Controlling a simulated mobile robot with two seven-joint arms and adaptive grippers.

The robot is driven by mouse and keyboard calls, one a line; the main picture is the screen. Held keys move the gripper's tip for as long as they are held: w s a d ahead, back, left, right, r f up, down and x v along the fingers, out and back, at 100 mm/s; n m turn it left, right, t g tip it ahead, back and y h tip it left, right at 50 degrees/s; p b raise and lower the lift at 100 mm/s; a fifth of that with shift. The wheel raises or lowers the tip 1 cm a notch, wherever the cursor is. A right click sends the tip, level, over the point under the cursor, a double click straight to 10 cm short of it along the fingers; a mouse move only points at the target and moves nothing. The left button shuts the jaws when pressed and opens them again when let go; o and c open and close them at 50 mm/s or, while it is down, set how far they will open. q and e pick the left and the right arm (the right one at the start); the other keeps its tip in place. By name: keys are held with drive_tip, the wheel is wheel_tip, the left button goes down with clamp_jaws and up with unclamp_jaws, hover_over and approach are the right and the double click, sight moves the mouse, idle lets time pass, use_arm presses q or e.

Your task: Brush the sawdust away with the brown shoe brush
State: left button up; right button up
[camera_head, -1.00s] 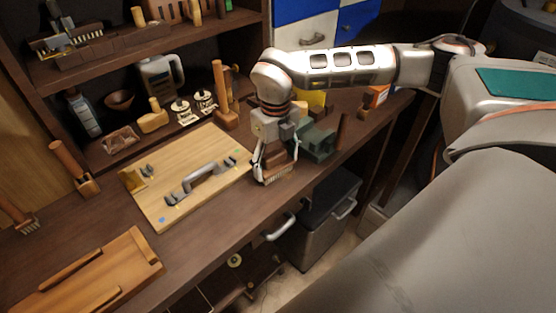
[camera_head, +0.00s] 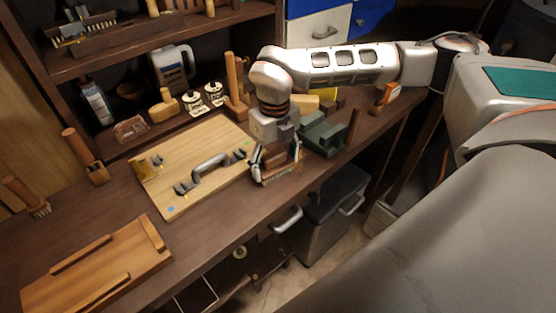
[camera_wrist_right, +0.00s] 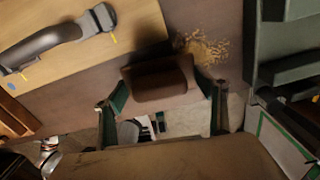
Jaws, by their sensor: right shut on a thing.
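My right gripper (camera_head: 275,163) is shut on the brown shoe brush (camera_head: 272,160) and holds it low over the workbench, near its front edge. In the right wrist view the brush (camera_wrist_right: 160,84) is a dark brown block across the space between the two fingers (camera_wrist_right: 163,100). A patch of tan sawdust (camera_wrist_right: 207,47) lies on the bench just beyond the brush, up and to the right in that view. The sawdust is hard to make out in the head view. Whether the bristles touch the bench is unclear. My left gripper is not in view.
A light wooden board with a grey handle (camera_head: 210,167) lies left of the brush. A green vise-like block (camera_head: 322,135) stands close on the right. A wooden tray (camera_head: 100,270) lies at the front left. Shelves with bottles and tools stand behind.

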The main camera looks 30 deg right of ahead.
sight(289, 156)
drive_tip(key=shift+d, duration=0.1)
drive_tip(key=shift+w+d+f, duration=0.1)
drive_tip(key=shift+d, duration=0.6)
drive_tip(key=shift+w+d+f, duration=0.1)
drive_tip(key=shift+d, duration=0.6)
drive_tip(key=shift+d, duration=0.1)
drive_tip(key=shift+d+r+p, duration=0.1)
drive_tip(key=shift+d+p, duration=0.3)
drive_tip(key=shift+d, duration=0.35)
drive_tip(key=shift+w+a, duration=0.1)
drive_tip(key=shift+w, duration=0.1)
